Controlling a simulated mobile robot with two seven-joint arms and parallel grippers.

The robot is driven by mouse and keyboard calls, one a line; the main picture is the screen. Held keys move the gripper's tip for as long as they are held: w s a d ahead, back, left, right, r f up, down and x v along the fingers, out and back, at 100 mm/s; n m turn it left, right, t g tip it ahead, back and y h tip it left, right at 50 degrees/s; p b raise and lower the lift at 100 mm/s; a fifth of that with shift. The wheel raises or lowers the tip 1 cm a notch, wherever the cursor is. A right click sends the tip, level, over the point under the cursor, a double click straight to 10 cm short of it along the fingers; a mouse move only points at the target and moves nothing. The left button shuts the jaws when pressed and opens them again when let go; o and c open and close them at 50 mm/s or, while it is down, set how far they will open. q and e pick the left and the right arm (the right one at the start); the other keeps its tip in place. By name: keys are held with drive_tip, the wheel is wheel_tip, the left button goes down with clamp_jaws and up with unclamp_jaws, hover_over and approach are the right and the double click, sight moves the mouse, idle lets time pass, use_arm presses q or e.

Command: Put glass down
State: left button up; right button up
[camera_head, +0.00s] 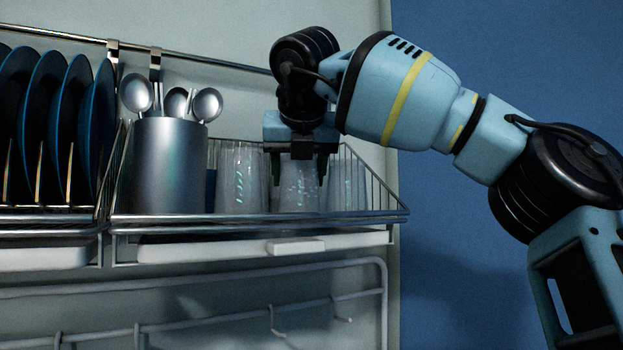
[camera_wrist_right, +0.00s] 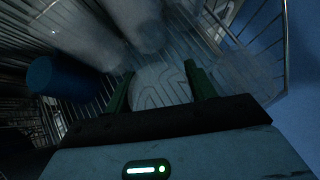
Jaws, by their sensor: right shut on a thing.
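A clear patterned glass (camera_head: 299,191) is in the wire rack (camera_head: 260,217), between two other glasses. My right gripper (camera_head: 302,174) comes down from above, with its fingers on either side of the glass's upper part, shut on it. In the right wrist view the round patterned glass (camera_wrist_right: 160,88) lies between the two dark green fingers of the gripper (camera_wrist_right: 159,70). The glass looks upright inside the rack. The rack's front rim hides its base, so I cannot tell whether it touches the floor of the rack. My left gripper is not in view.
Other glasses stand at the left (camera_head: 241,180) and right (camera_head: 347,187) of the held one. A blue cup (camera_wrist_right: 62,78) is close by. A metal holder with spoons (camera_head: 169,165) and several dark plates (camera_head: 70,115) stand further left. Wire sides enclose the rack.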

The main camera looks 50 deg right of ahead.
drive_tip(key=shift+w+d+f, duration=0.15)
drive_tip(key=shift+w+f, duration=0.05)
drive_tip(key=shift+f, duration=0.05)
drive_tip(key=shift+s, duration=0.1)
drive_tip(key=shift+a+r, duration=0.1)
drive_tip(key=shift+a, duration=0.15)
drive_tip(key=o, duration=0.7)
drive_tip(key=shift+d+f, duration=0.1)
drive_tip(key=shift+f, duration=0.15)
drive_tip(key=shift+o, duration=0.9)
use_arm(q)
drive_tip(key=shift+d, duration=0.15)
use_arm(e)
drive_tip(key=shift+r, duration=0.1)
